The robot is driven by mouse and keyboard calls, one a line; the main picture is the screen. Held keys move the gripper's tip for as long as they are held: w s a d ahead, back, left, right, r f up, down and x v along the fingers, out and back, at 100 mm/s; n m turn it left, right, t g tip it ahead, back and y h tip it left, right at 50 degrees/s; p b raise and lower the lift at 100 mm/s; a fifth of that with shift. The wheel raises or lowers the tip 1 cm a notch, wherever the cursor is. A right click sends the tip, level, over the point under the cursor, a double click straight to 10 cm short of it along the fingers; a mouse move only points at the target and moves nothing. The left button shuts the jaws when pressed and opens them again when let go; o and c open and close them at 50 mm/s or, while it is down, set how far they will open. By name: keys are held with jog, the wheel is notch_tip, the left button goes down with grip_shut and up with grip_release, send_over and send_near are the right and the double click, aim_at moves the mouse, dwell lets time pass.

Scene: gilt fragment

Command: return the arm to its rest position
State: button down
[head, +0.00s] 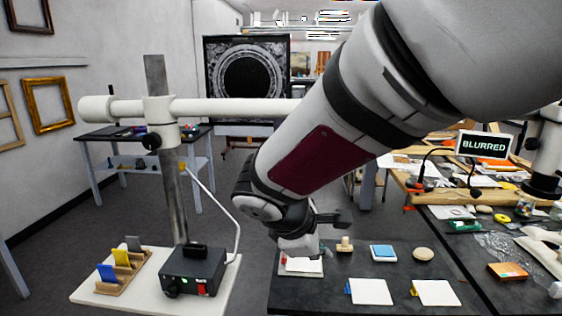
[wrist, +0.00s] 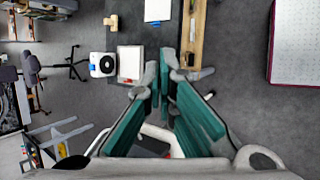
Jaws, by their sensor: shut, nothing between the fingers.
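My arm (head: 335,140) reaches down from the upper right across the head view. Its wrist end hangs over the left part of the dark table (head: 320,296). My gripper (head: 300,247) is partly hidden there by the wrist, above a white card with a red edge (head: 302,265). In the wrist view my gripper (wrist: 161,68) shows its grey fingertips close together, with teal inner pads behind them. It is shut and holds nothing.
A microscope-like stand (head: 160,100) with a black control box (head: 193,272) stands at left. The table bears a blue-topped block (head: 383,253), a round beige piece (head: 423,254) and white cards (head: 370,292). A cluttered bench (head: 500,215) and a BLURRED sign (head: 483,145) are at right.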

jog(key=s+d+r+m+y, duration=0.2)
jog(key=s+d+r+m, duration=0.1)
jog(key=s+d+m, duration=0.3)
jog(key=s+d+r+m+y, duration=0.2)
jog(key=s+d+r+m, duration=0.2)
jog(key=s+m, duration=0.6)
jog(key=s+d, duration=0.2)
jog(key=s, duration=0.1)
jog(key=shift+s+r+y, duration=0.2)
jog(key=shift+r+y, duration=0.1)
jog(key=shift+y, duration=0.1)
jog(key=shift+d, duration=0.1)
